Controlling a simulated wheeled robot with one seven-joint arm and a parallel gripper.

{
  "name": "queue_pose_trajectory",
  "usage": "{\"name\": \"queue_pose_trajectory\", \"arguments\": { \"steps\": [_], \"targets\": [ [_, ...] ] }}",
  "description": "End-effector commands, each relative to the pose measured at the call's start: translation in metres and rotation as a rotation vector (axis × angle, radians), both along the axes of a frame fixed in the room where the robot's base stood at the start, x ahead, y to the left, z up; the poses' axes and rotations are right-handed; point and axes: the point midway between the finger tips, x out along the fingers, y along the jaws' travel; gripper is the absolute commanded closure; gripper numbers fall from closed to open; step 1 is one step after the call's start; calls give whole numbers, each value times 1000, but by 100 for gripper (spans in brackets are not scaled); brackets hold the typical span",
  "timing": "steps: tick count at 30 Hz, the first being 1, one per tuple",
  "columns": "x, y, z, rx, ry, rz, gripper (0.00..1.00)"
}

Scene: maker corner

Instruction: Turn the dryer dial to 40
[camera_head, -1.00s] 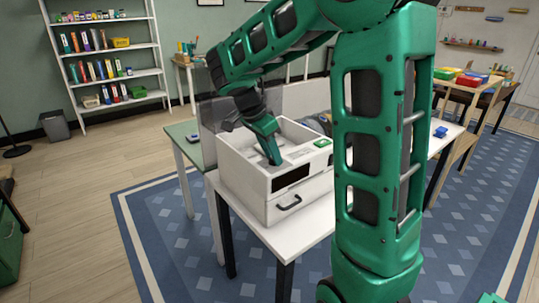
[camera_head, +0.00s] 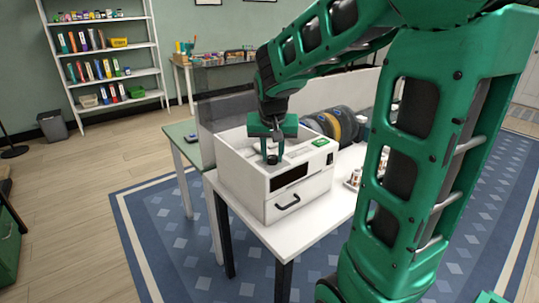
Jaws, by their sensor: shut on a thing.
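The dryer (camera_head: 240,185) is a white box with a dark front window (camera_head: 289,176) and a drawer handle, standing on a white table. My green gripper (camera_head: 272,157) points down onto the top of the dryer. It is shut on the dark round dial (camera_head: 272,160) there, whose sides the fingers partly cover. The dial's marks and its setting are too small to read. A small green panel (camera_head: 320,142) sits on the dryer's top at the right.
Several spools (camera_head: 335,124) stand behind the dryer to the right. Small items (camera_head: 354,178) lie on the white table (camera_head: 322,206) beside my arm. A clear panel (camera_head: 222,112) rises behind the dryer. A shelf (camera_head: 105,70) stands far left.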

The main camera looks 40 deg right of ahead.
Motion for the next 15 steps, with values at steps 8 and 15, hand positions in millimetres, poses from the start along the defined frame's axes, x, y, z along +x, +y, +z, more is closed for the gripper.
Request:
{"name": "queue_pose_trajectory", "arguments": {
  "steps": [8, 15],
  "targets": [
    [3, -2, 3, -3, -12, 263, 96],
    [3, -3, 3, -4, -13, 467, 96]
  ]
}}
